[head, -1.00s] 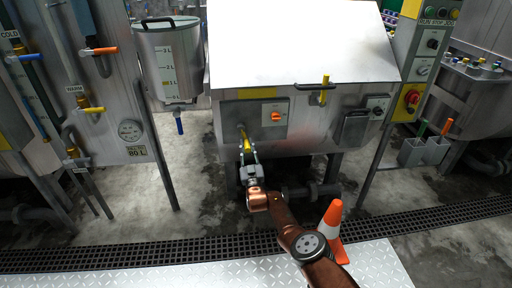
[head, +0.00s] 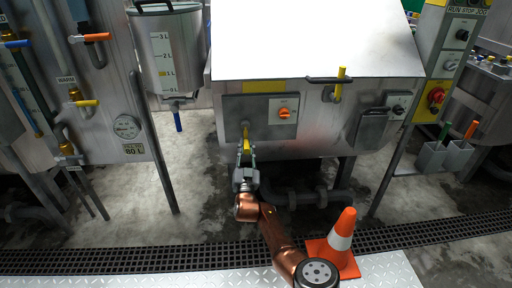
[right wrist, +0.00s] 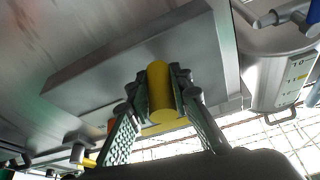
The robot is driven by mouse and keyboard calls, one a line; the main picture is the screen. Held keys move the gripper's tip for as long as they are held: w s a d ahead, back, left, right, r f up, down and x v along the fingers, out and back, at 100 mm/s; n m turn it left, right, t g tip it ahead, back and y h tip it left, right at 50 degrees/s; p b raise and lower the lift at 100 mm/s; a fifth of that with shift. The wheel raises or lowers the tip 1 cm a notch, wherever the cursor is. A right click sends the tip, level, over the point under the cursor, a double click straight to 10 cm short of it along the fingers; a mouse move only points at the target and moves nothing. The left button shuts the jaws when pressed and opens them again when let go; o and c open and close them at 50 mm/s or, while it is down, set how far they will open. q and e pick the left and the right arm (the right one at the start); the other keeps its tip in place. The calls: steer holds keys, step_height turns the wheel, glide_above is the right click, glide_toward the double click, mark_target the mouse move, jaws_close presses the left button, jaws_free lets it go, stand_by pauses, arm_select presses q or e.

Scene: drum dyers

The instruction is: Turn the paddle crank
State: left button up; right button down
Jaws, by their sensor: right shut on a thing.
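The paddle crank (head: 246,133) is on a grey plate on the front of the steel dye vat (head: 310,141); its yellow grip hangs below the pivot. My right gripper (head: 246,152) reaches up to it from below. In the right wrist view the yellow grip (right wrist: 160,88) lies between the two fingers, which are shut on it. The crank's arm and pivot are mostly hidden there. My left gripper is not in view.
An orange switch (head: 284,113) sits right of the crank. A yellow-handled lid latch (head: 341,74) is above right. Pipes (head: 300,197) run below the vat. An orange and white cone (head: 338,241) stands close beside my right arm. A control post (head: 437,70) is at right.

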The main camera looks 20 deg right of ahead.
steer(key=shift+d+r, duration=0.25)
steer(key=shift+r, duration=0.15)
steer(key=c, duration=2.1)
jaws_free()
steer(key=shift+o, duration=1.4)
steer(key=shift+a+f, duration=0.1)
steer(key=shift+f, duration=0.05)
steer(key=shift+o, duration=0.4)
steer(key=shift+a+f, duration=0.1)
steer(key=shift+f, duration=0.05)
steer(key=shift+f, duration=0.1)
